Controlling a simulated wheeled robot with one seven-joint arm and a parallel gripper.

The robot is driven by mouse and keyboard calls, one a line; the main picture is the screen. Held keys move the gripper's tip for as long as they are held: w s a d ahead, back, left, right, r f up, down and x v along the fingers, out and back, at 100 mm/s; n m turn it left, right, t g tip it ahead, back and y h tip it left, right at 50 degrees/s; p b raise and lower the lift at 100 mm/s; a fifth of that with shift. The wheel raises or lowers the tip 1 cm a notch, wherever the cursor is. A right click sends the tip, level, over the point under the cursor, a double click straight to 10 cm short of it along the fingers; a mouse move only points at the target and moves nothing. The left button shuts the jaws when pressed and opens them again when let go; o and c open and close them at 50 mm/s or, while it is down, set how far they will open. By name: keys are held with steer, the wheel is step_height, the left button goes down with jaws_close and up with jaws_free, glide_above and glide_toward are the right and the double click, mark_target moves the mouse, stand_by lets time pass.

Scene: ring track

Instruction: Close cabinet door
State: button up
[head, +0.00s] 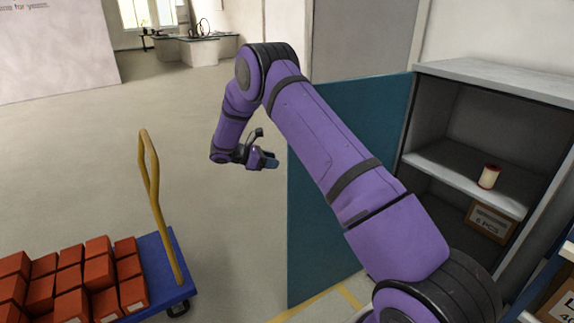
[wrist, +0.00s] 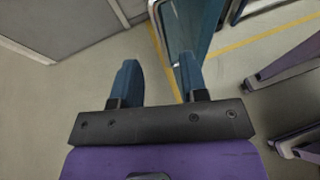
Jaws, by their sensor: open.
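The cabinet door (head: 318,235) is a tall teal panel. It stands swung open at the left side of the grey cabinet (head: 490,68), whose inside shows. My gripper (head: 270,161) is at the left of the door's free edge in the head view, apart from it in the picture. In the wrist view my gripper (wrist: 160,64) has its two blue fingers spread with nothing between them. The door (wrist: 203,25) shows there just beyond the right finger; I cannot tell whether they touch. My purple arm hides part of the door and the cabinet's lower front.
A small cream jar (head: 489,176) stands on the cabinet shelf, with a cardboard box (head: 490,222) below. A blue cart (head: 172,268) with a yellow handle (head: 153,190) carries several red bricks at the lower left. Open floor (head: 90,150) lies beyond the cart.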

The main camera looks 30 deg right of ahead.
steer(key=x, duration=0.6)
steer(key=shift+d+f, duration=0.15)
steer(key=shift+d, duration=0.15)
steer(key=shift+c, duration=0.4)
jaws_close()
